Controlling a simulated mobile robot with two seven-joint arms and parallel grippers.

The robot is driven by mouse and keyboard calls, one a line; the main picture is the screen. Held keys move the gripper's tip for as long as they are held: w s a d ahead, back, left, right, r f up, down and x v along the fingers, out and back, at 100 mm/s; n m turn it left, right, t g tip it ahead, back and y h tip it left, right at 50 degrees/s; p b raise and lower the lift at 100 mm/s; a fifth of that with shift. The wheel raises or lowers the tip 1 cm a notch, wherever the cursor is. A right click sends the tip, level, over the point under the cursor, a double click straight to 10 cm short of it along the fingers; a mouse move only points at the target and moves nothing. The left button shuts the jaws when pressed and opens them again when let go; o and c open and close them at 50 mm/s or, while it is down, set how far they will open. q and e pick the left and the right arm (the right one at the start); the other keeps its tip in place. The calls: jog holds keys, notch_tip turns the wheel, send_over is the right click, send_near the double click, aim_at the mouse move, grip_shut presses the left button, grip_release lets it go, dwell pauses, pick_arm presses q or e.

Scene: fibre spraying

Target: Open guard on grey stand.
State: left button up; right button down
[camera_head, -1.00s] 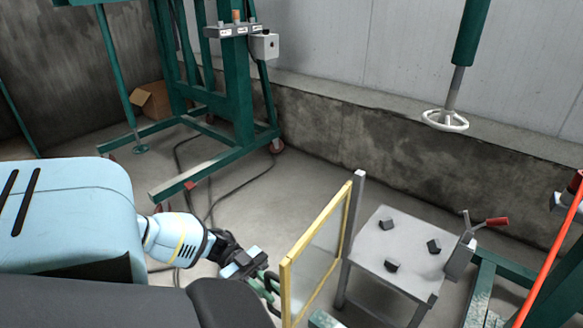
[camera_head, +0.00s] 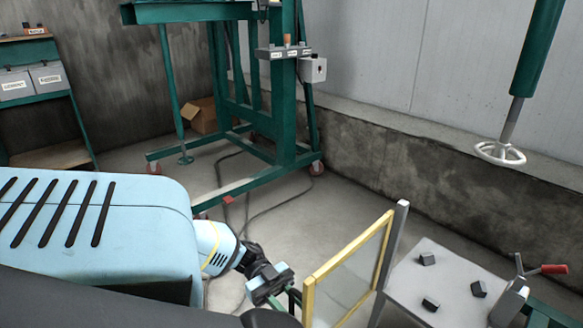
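The guard (camera_head: 347,272) is a clear panel in a yellow frame, hinged to an upright grey post on the grey stand (camera_head: 452,297). It stands swung out to the left of the stand's top, which lies uncovered with several small dark blocks on it. My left gripper (camera_head: 284,296) is at the lower middle, close beside the frame's near left edge. Its fingers are partly hidden, and I cannot tell whether they touch the frame or are shut. My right gripper is not in view.
A red-handled lever (camera_head: 540,270) sits at the stand's right side. A green wheeled frame (camera_head: 285,100) with a control box stands behind. A white handwheel (camera_head: 499,153) hangs at the right. A cardboard box (camera_head: 200,115) and shelves (camera_head: 35,95) are at the back left. Cables lie on the floor.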

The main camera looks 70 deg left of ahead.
pick_arm(q)
jog(key=shift+a, duration=0.1)
jog(key=b+v, duration=0.1)
jog(key=v, duration=0.6)
jog(key=shift+a, duration=0.3)
jog(key=shift+s, duration=0.15)
